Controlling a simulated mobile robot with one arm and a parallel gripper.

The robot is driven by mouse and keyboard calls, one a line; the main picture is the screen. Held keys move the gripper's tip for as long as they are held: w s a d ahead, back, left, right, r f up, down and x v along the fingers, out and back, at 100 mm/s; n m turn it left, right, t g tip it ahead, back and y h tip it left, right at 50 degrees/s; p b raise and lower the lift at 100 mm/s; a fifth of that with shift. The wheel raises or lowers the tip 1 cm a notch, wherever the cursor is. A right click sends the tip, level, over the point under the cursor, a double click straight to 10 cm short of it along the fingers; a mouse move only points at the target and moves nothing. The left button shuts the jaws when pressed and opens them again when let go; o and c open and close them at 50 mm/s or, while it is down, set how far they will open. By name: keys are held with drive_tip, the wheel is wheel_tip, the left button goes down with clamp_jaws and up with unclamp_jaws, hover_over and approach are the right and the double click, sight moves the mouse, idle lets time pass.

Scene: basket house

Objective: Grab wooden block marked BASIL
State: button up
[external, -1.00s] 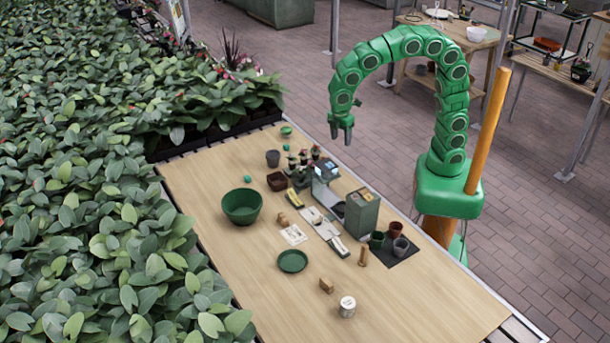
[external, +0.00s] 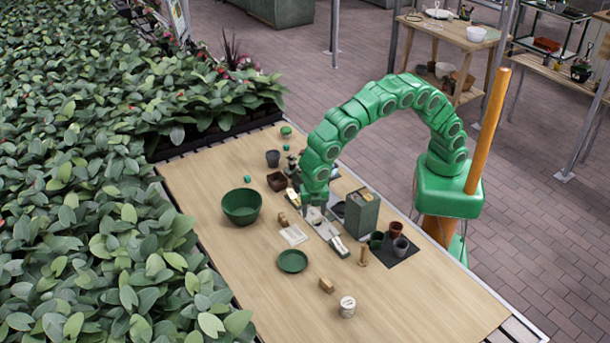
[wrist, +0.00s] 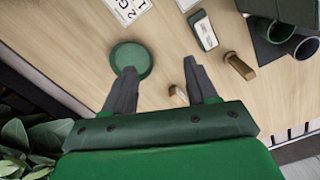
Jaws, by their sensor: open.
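My gripper (external: 320,213) is open and empty, pointing down above the middle of the table; its fingers also show in the wrist view (wrist: 160,68). Another small wooden block (external: 283,218) lies between the green bowl and the white card. I cannot read BASIL on either block. An upright wooden piece (external: 363,257) stands near the dark mat; it also shows in the wrist view (wrist: 240,66).
A green bowl (external: 241,207), green saucer (external: 292,261), white card (external: 293,235) and white jar (external: 347,307) are on the table. A grey-green box (external: 361,214) and several pots stand right of my gripper. The near table end is clear. Dense plants (external: 90,180) line the left.

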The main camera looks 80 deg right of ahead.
sight(327, 281)
drive_tip(key=s+a+f+n, duration=0.2)
drive_tip(key=a+f, duration=0.1)
drive_tip(key=a, duration=0.2)
drive_tip(key=s+a+f+n, duration=0.1)
drive_tip(key=s+a+f, duration=0.1)
drive_tip(key=a, duration=0.3)
drive_tip(key=s+a+f+n, duration=0.2)
drive_tip(key=s+a+f, duration=0.1)
drive_tip(key=a, duration=0.3)
drive_tip(key=shift+a+f+n+y, duration=0.1)
drive_tip(key=shift+f+n+y, duration=0.2)
drive_tip(key=shift+f, duration=0.45)
drive_tip(key=shift+s+a+f, duration=0.15)
drive_tip(key=shift+f, duration=0.05)
drive_tip(key=shift+s+f, duration=0.2)
drive_tip(key=shift+f, duration=1.7)
drive_tip(key=shift+s+f, duration=0.2)
drive_tip(key=shift+f, duration=1.7)
clamp_jaws()
